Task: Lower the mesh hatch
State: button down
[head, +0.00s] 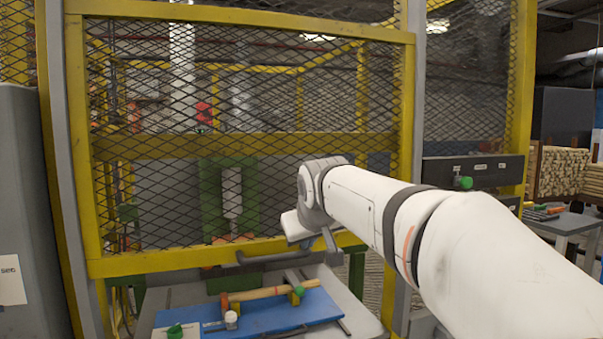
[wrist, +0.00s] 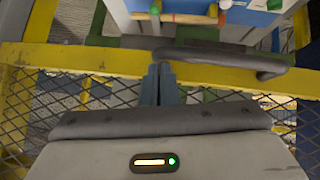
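The mesh hatch (head: 240,92) is a yellow frame filled with dark diamond mesh, upright in front of the cell in the head view. Its yellow bottom rail (head: 180,259) carries a dark bar handle (head: 268,257); the handle also shows in the wrist view (wrist: 225,57). A gap is visible below the rail, above the worktable. My gripper (head: 330,242) is at the right part of the rail, by the handle's right end. In the wrist view my gripper (wrist: 160,68) has its fingers together, tips close to the handle's left end. I cannot tell whether they touch it.
Below the hatch, a worktable holds a blue mat (head: 275,317) with a wooden rod (head: 262,294) on green and orange supports. A white jar (head: 231,320) stands there. A grey cabinet (head: 25,200) stands left; stacked wood (head: 562,172) is far right.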

notch_tip(320, 180, down, 31)
jog(key=b, duration=2)
jog(key=shift+s, duration=0.1)
jog(key=s+r+p, duration=0.6)
jog(key=s+r, duration=0.2)
jog(key=r, duration=0.4)
jog(key=s+d+f+m+g+p, duration=0.2)
jog(key=s+d+p, duration=0.3)
jog(key=s+p, duration=0.3)
jog(key=s+d+f+m+g+p, duration=0.2)
jog(key=s+d+g+p, duration=0.2)
jog(key=s+p, duration=0.5)
jog(key=s, duration=0.2)
jog(key=shift+s+d+f+g+h+p, duration=0.25)
jog(key=shift+s+d+g+h+p, duration=0.05)
jog(key=shift+d+h, duration=0.1)
